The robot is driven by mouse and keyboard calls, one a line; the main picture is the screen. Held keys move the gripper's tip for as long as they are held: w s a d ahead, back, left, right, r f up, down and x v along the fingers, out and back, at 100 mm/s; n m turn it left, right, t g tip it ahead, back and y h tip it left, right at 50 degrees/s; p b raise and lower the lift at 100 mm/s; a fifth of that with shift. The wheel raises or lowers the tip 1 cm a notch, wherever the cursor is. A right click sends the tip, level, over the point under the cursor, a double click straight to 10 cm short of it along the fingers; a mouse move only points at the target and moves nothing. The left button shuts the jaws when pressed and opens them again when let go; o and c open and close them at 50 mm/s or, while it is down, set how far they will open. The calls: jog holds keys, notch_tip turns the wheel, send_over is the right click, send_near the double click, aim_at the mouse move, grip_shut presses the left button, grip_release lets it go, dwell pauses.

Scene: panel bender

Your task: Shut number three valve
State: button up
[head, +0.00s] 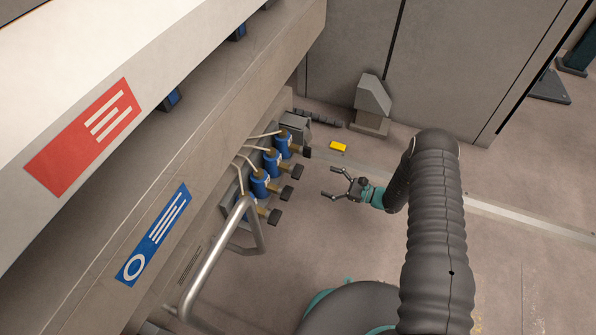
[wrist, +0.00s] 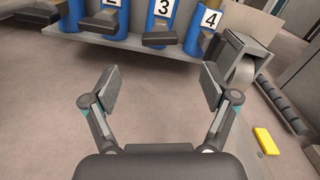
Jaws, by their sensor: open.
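Number three valve is a blue body (head: 272,162) in a row of blue valves under the machine. In the wrist view its white label (wrist: 162,8) reads 3, with a dark handle (wrist: 158,38) jutting out below it. In the head view that handle (head: 295,171) sticks out to the right. My gripper (head: 331,181) is open and empty, to the right of the valves and apart from them. In the wrist view its spread fingers (wrist: 157,86) lie below the number three handle, with bare floor between them.
Number four valve (wrist: 208,17) is on the right of number three and another valve (wrist: 110,8) on its left. A bent metal rail (head: 216,265) stands near the closest valve. A grey box (wrist: 236,60) and yellow block (head: 338,146) lie beyond. Floor around my gripper is clear.

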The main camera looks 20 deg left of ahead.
aim_at(298, 171)
jog(key=a, duration=0.8)
jog(key=w+a, duration=0.1)
jog(key=a, duration=0.3)
jog(key=shift+s, duration=0.1)
jog(key=c, duration=1.2)
jog(key=shift+o, duration=0.2)
jog(key=shift+f+m+b, duration=0.2)
jog(key=shift+m+b, duration=0.4)
jog(key=shift+b, duration=0.1)
jog(key=shift+r+m+b, duration=0.2)
jog(key=shift+m+b, duration=0.4)
jog(key=shift+m, duration=0.4)
jog(key=o, duration=1.2)
jog(key=shift+a, duration=0.1)
jog(key=shift+c, duration=0.2)
